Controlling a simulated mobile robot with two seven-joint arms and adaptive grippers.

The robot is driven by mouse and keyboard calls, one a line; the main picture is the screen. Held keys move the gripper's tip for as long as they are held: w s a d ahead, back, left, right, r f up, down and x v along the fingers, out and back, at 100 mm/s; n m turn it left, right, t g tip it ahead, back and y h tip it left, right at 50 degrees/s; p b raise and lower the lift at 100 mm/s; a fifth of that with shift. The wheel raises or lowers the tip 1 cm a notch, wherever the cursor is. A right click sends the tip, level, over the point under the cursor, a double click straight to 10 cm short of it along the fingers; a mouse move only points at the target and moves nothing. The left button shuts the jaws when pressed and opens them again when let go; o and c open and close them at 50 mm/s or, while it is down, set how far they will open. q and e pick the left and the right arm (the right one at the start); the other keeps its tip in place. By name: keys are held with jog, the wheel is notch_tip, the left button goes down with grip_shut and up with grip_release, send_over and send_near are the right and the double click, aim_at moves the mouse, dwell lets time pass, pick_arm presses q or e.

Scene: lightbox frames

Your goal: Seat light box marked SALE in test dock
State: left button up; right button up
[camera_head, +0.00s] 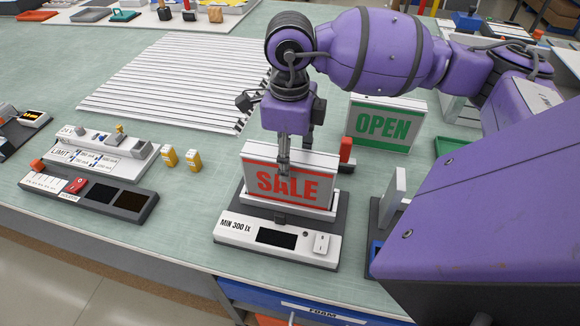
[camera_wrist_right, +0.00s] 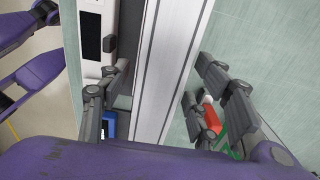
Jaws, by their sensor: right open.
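The white light box with red SALE lettering (camera_head: 262,182) stands upright at the white holder of the test dock (camera_head: 237,229), which is marked MIN 300 lx. Its lower edge meets the holder, but I cannot tell how deep it sits. The dock's display (camera_head: 276,238) is dark. My right gripper (camera_head: 296,150) is open over the middle of the box, one finger in front and the other behind. In the right wrist view the box's top edge (camera_wrist_right: 170,60) runs between the open fingers (camera_wrist_right: 158,85). My left gripper is not in view.
A green OPEN light box (camera_head: 383,124) stands behind to the right. A red-topped post (camera_head: 346,150) is close behind the SALE box. Small yellow parts (camera_head: 169,156) and a LIMIT panel unit (camera_head: 100,152) are left. A slatted white panel (camera_head: 175,80) lies behind left.

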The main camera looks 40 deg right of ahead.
notch_tip(320, 180, up, 8)
jog(key=shift+f, duration=0.1)
jog(key=shift+f, duration=0.1)
dwell(0.6)
